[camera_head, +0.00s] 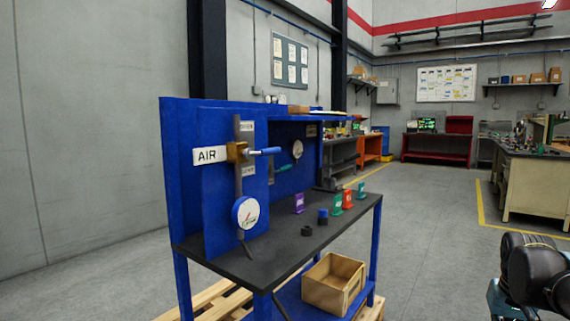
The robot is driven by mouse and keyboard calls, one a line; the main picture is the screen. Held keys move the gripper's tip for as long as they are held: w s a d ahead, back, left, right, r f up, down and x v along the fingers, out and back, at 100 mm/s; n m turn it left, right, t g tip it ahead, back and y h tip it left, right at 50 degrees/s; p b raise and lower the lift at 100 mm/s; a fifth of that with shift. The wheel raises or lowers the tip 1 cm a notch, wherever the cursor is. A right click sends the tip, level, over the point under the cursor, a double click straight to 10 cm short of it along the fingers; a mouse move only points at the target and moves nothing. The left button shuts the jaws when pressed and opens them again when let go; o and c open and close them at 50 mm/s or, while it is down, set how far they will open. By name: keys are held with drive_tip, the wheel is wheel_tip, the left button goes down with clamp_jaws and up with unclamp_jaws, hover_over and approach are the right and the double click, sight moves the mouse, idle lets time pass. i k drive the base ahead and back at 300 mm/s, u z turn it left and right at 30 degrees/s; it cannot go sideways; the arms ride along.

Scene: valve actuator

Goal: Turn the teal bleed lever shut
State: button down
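A small lever with a teal handle (282,168) sticks out to the right from a grey vertical fitting on the blue panel, beneath the bench's shelf. It looks close to level, tilted slightly up to the right. It is small here, so its exact setting is hard to tell. Nearer, a brass valve (237,152) with a bright blue handle (265,151) sits on a vertical pipe beside the "AIR" sign (208,155). My dark arm shows at the lower right, well apart from the bench. My gripper cannot be made out.
A round gauge (245,212) hangs below the brass valve; another (297,149) is at the back. The dark benchtop (265,245) carries coloured tags and small caps. A wooden box (333,283) sits on the lower shelf. The floor right of the bench is clear.

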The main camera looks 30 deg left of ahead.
sight(272, 170)
drive_tip(key=u, duration=0.75)
drive_tip(key=i, duration=0.4)
drive_tip(key=z, duration=0.35)
